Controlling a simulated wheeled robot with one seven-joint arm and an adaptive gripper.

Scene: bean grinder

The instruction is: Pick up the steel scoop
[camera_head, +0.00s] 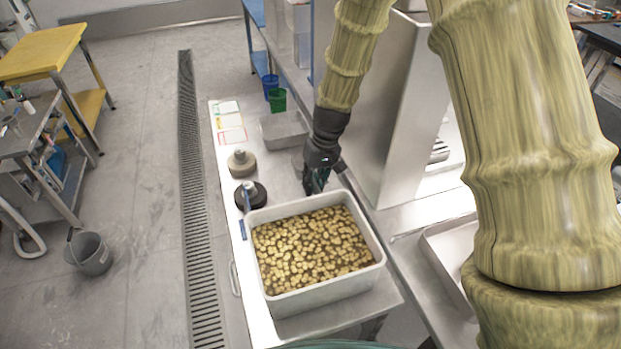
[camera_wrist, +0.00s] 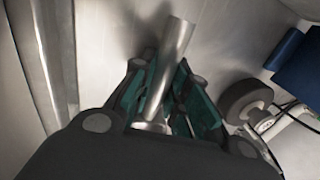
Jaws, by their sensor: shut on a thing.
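The steel scoop (camera_wrist: 174,55) shows in the wrist view as a shiny metal tube between my green-sided fingers. My gripper (camera_wrist: 161,72) is shut on it. The tube slants up and to the right past the fingertips, and its lower part is partly hidden by the fingers. In the camera_head view my gripper (camera_head: 316,184) points down over the bench, just behind the far rim of the white tub. The scoop cannot be made out clearly there.
The white tub (camera_head: 328,296) of yellowish-brown pieces stands in front of my gripper. A tall steel housing (camera_head: 388,110) rises close on the right. Two round knobbed things (camera_head: 241,163) (camera_head: 250,196) sit to the left. A grey tray (camera_head: 285,131) and a green cup (camera_head: 277,100) are behind.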

